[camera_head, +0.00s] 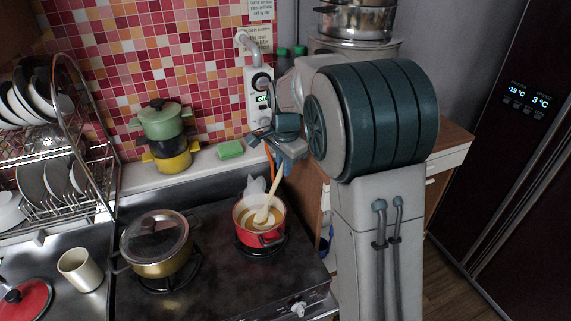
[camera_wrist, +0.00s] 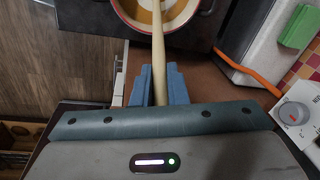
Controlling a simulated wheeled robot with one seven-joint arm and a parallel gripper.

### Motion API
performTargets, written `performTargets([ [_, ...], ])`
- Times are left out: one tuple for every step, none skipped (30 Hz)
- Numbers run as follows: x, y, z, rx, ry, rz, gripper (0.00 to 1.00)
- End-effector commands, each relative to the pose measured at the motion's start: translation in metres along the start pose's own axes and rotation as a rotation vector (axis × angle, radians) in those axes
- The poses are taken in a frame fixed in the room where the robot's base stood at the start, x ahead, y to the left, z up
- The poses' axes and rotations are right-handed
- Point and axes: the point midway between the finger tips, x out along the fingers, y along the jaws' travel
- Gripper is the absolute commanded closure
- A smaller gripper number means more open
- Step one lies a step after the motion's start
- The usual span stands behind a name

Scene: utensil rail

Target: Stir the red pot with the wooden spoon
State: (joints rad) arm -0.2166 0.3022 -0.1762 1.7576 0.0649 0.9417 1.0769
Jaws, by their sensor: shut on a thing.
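The red pot (camera_head: 278,236) stands on the right burner of the stove, with a pale yellow-brown content inside. The wooden spoon (camera_head: 272,190) leans in it, its head in the content and its handle tilted up to the right. In the wrist view the pot (camera_wrist: 119,14) is at the top, partly cut off, and the spoon's handle (camera_wrist: 158,62) runs from it down between the blue fingers. My gripper (camera_wrist: 157,88) is shut on the handle. In the head view my gripper (camera_head: 284,152) is above and right of the pot, partly hidden by my arm.
A lidded brown pot (camera_head: 160,263) stands on the left burner. A white cup (camera_head: 80,270), a red lid (camera_head: 25,298) and a dish rack (camera_head: 62,125) are at the left. Stacked pots (camera_head: 165,135) and a green sponge (camera_head: 230,149) sit behind the stove. An orange strip (camera_wrist: 250,75) lies right of the fingers.

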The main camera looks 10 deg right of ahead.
Motion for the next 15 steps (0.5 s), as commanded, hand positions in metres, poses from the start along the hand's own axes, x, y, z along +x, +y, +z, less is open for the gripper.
performTargets([
  [0.0,0.0,0.0,0.0,0.0,0.0,1.0],
  [0.0,0.0,0.0,0.0,0.0,0.0,1.0],
  [0.0,0.0,0.0,-0.001,0.0,0.0,1.0],
  [0.0,0.0,0.0,-0.001,0.0,0.0,1.0],
  [0.0,0.0,0.0,-0.001,0.0,0.0,1.0],
  [-0.001,0.0,0.0,-0.001,0.0,0.0,1.0],
  [-0.002,0.0,0.0,-0.001,0.0,0.0,1.0],
  [-0.003,0.0,-0.001,-0.001,0.0,0.0,1.0],
  [-0.006,0.0,-0.002,0.0,0.0,0.0,1.0],
  [-0.007,0.0,-0.002,0.0,0.0,0.0,1.0],
  [-0.01,0.0,-0.003,0.0,0.0,0.0,1.0],
  [-0.013,0.0,-0.005,0.0,-0.001,0.0,1.0],
  [-0.015,-0.001,-0.006,-0.001,-0.001,0.0,1.0],
  [-0.018,-0.001,-0.007,-0.001,-0.001,0.0,1.0],
  [-0.021,-0.001,-0.008,-0.001,-0.001,0.0,1.0],
])
